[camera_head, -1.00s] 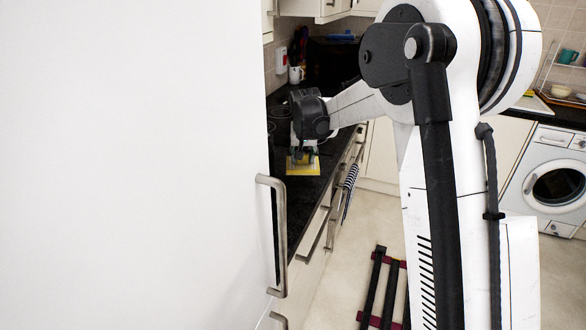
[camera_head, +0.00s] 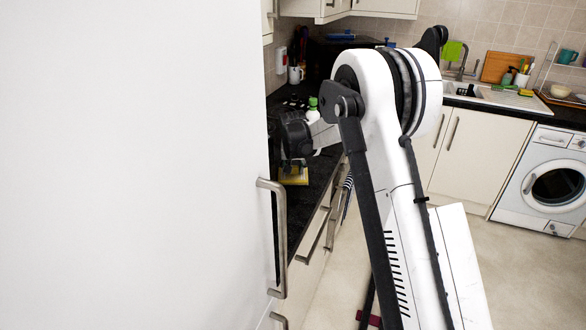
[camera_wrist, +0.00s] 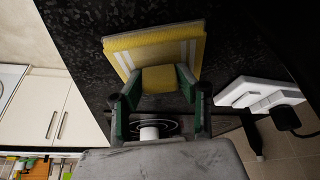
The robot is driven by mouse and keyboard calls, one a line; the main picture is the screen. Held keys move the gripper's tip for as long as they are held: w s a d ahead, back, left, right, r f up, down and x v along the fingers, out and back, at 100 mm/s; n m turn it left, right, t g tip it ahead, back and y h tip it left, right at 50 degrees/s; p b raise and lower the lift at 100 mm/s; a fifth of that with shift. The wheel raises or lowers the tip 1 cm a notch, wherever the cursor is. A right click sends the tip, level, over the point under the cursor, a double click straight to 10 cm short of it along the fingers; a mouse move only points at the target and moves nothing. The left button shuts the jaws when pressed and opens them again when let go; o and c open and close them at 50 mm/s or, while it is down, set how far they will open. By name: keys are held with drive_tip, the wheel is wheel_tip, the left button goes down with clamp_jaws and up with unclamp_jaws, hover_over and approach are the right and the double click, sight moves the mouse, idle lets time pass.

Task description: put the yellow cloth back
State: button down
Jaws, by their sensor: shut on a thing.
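The yellow cloth (camera_head: 293,177) is over the dark countertop, close to the edge of the tall white door, in the head view. In the wrist view the cloth (camera_wrist: 152,48) is a flat yellow piece with pale stripes. A bunched part of it sits between the fingers of my gripper (camera_wrist: 158,84), which is shut on it. In the head view my gripper is mostly hidden behind its dark wrist housing. I cannot tell whether the cloth touches the countertop.
The tall white door (camera_head: 130,160) with a metal handle (camera_head: 280,235) fills the left and hides part of the counter. A green-and-white bottle (camera_head: 313,112) and a mug (camera_head: 295,75) stand farther back. A white socket with a black plug (camera_wrist: 262,92) shows in the wrist view.

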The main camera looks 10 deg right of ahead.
drive_tip(key=shift+f, duration=0.2)
drive_tip(key=c, duration=1.2)
unclamp_jaws()
drive_tip(key=shift+r, duration=0.1)
